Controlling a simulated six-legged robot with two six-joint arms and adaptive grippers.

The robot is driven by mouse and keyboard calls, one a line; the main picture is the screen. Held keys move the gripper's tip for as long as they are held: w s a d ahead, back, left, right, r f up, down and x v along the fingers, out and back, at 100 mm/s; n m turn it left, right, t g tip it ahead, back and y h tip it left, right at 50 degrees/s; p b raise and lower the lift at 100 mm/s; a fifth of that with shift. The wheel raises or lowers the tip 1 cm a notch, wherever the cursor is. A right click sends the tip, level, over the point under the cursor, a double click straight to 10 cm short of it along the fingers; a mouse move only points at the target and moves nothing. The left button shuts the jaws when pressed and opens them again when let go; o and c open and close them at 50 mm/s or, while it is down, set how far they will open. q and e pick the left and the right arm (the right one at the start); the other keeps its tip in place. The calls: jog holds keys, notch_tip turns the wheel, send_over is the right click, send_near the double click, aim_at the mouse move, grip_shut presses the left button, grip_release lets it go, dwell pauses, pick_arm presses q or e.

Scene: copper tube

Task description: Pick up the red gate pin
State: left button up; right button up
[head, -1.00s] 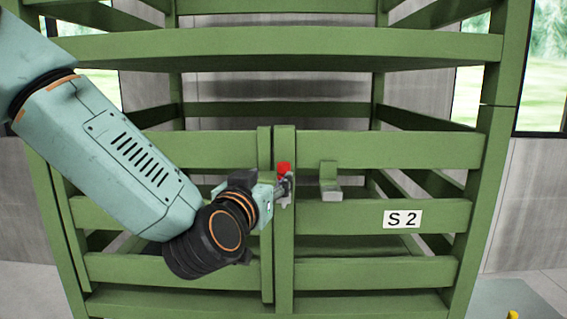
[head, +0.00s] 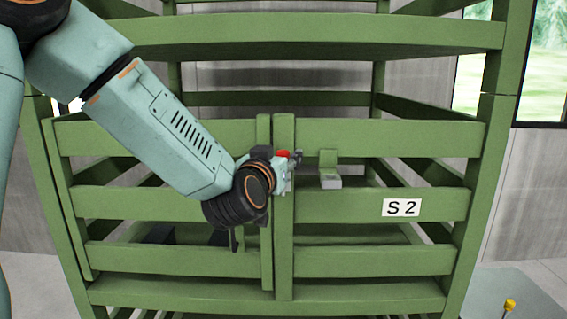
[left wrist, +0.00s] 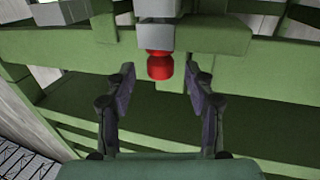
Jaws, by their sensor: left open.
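The red gate pin (head: 283,155) is at the meeting posts of the green gate, partly hidden behind my left gripper (head: 295,159) in the head view. In the left wrist view the red pin (left wrist: 159,66) has a rounded knob below a grey block (left wrist: 155,37). My left gripper (left wrist: 160,70) is open there, one finger on each side of the knob, with a gap on both sides. It is not closed on the pin. How far the fingertips are from it in depth I cannot tell. My right gripper is not in view.
The green slatted rack (head: 390,136) fills the view, with an S 2 label (head: 402,208) at right. A grey-ended latch bracket (head: 329,172) sticks out right of the gripper. A yellow-topped object (head: 509,305) stands at lower right.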

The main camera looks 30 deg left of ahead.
pick_arm(q)
jog(key=shift+a, duration=0.1)
jog(key=shift+c, duration=0.2)
jog(key=shift+c, duration=0.7)
jog(key=shift+s+d, duration=0.1)
jog(key=shift+d, duration=0.1)
jog(key=c, duration=0.6)
jog(key=shift+a, duration=0.15)
grip_shut()
